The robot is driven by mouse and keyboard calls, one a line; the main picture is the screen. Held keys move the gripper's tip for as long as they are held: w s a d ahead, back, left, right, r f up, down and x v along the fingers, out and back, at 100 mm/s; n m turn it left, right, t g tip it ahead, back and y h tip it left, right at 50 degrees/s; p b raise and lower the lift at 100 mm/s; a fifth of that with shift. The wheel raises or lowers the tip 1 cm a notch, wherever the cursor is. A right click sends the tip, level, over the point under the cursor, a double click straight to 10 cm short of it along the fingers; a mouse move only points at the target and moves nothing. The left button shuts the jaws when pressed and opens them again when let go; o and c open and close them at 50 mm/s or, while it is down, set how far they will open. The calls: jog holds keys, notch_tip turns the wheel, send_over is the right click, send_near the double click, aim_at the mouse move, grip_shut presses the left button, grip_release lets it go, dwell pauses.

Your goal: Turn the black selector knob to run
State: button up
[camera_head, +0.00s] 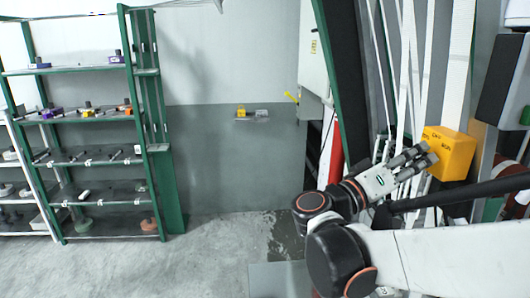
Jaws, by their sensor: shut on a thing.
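A yellow control box (450,153) is mounted among the webbing at the right, with small dark lettering on its front, too small to read surely. My gripper (428,157) reaches from the lower left to the left side of this box. Its grey fingers are close together at the box and shut on the black selector knob. The knob itself is hidden by the fingers, so its pointing direction cannot be told.
White webbing straps (405,70) hang just behind and left of the box. A black bar (455,196) crosses below it. A dark panel (503,80) stands at upper right. A green shelf rack (85,118) is far left. The floor (195,265) between is clear.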

jog(key=shift+f, duration=0.1)
jog(key=o, duration=1)
jog(key=shift+o, duration=0.2)
notch_tip(320, 180, up, 10)
jog(key=shift+w, duration=0.1)
dwell(0.4)
